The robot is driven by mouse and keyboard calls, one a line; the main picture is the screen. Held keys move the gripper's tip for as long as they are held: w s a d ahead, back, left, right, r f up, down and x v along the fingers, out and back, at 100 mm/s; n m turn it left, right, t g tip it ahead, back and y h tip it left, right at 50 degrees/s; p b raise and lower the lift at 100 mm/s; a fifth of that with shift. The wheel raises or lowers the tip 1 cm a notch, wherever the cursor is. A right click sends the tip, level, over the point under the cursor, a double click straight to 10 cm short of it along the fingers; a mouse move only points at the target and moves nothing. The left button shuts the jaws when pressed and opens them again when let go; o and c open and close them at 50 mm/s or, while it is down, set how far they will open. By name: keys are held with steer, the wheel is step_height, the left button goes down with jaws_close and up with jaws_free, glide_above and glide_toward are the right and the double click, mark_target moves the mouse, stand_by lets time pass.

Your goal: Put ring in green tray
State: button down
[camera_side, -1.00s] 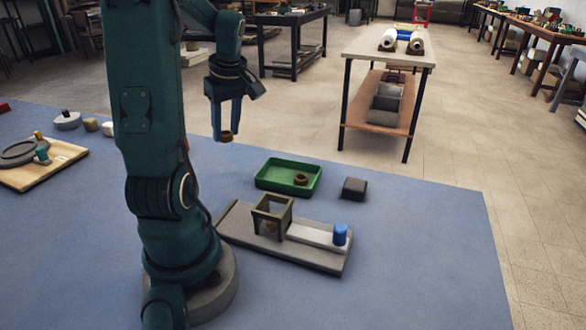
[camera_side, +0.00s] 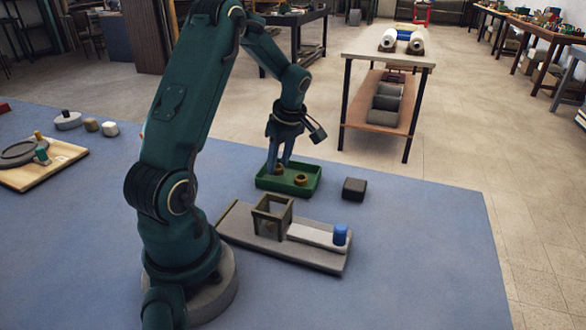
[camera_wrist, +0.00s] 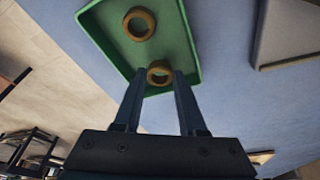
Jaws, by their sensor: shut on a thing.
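The green tray (camera_side: 310,190) lies on the blue mat, and its rim shows in the wrist view (camera_wrist: 192,40). One brown ring (camera_side: 301,179) rests in the tray near its middle; it also shows in the wrist view (camera_wrist: 130,32). My gripper (camera_side: 278,170) is over the left part of the tray. In the wrist view my gripper (camera_wrist: 160,76) is shut on a second brown ring (camera_wrist: 160,65), held between the fingertips. That held ring also shows in the side view (camera_side: 279,169), low inside the tray's outline. I cannot tell whether it touches the tray floor.
A grey board with a brown open frame (camera_side: 273,215) and a blue cylinder (camera_side: 340,235) stands in front of the tray. A dark block (camera_side: 354,189) is to its right. A wooden board (camera_side: 40,170) is far left. The mat's right side is clear.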

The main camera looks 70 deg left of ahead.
steer(key=shift+f, duration=0.75)
steer(key=shift+f, duration=0.15)
steer(key=shift+c, duration=2.3)
jaws_free()
steer(key=v, duration=1.2)
steer(key=s+d+r+m+t+h, duration=0.1)
steer(key=s+d+m+t, duration=0.2)
steer(key=d+m, duration=0.8)
steer(key=s+d+r+m+t+h, duration=0.2)
steer(key=s+d+m, duration=0.4)
steer(key=d+m, duration=0.4)
steer(key=shift+d+r+m+t, duration=0.2)
steer(key=shift+d+m+t, duration=0.2)
steer(key=shift+d+t, duration=0.35)
